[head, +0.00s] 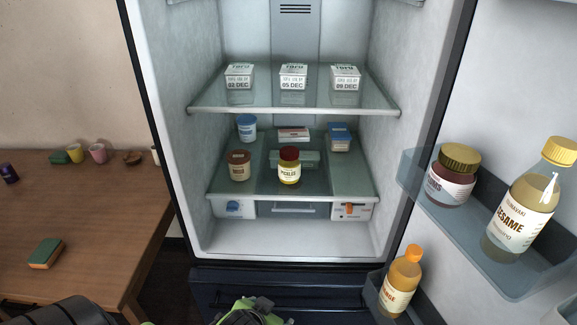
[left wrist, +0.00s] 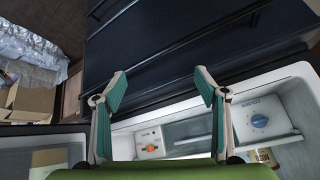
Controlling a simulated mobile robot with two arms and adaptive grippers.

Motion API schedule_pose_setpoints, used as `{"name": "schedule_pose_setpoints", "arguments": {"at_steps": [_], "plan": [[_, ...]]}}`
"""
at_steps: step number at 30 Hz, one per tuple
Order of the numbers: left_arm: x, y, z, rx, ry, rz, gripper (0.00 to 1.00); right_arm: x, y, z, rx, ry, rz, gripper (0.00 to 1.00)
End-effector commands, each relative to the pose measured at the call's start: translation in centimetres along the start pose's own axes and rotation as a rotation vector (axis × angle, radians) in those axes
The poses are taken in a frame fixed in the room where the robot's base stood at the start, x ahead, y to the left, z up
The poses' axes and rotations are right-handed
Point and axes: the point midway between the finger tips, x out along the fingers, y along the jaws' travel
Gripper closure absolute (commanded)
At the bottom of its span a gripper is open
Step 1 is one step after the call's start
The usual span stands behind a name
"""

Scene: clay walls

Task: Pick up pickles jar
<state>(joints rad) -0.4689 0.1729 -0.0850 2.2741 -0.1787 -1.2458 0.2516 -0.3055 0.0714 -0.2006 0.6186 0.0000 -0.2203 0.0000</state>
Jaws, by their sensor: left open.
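The pickles jar (head: 289,167) stands upright on the lower glass shelf (head: 222,197) of the open fridge, near its front edge. My left gripper (head: 254,306) is at the bottom of the head view, lower than the shelf and apart from the jar. In the left wrist view my left gripper (left wrist: 160,84) is open, with nothing between its teal fingers. I cannot make out the pickles jar in that view. My right gripper is not in view.
A brown-lidded jar (head: 239,165) stands left of the pickles jar. A blue-lidded tub (head: 246,127) and boxes are behind. The upper shelf (head: 290,111) holds tofu packs. The open door at right holds bottles. A wooden table (head: 90,215) is at left.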

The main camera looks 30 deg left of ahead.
Motion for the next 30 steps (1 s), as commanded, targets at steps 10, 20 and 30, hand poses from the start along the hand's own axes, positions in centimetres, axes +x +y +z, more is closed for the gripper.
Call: {"name": "schedule_pose_setpoints", "arguments": {"at_steps": [10, 20, 30], "plan": [[-1.1, -9.8, -18.8, -0.224, 0.62, -0.181, 0.34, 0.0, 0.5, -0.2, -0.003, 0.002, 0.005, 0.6], [-3.5, -12.1, -28.0, -0.235, 0.949, -0.119, 0.34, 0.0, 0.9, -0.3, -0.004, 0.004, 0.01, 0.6], [0.0, -13.4, -33.0, -0.235, 0.955, -0.115, 0.34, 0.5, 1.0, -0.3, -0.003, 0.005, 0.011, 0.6]]}}
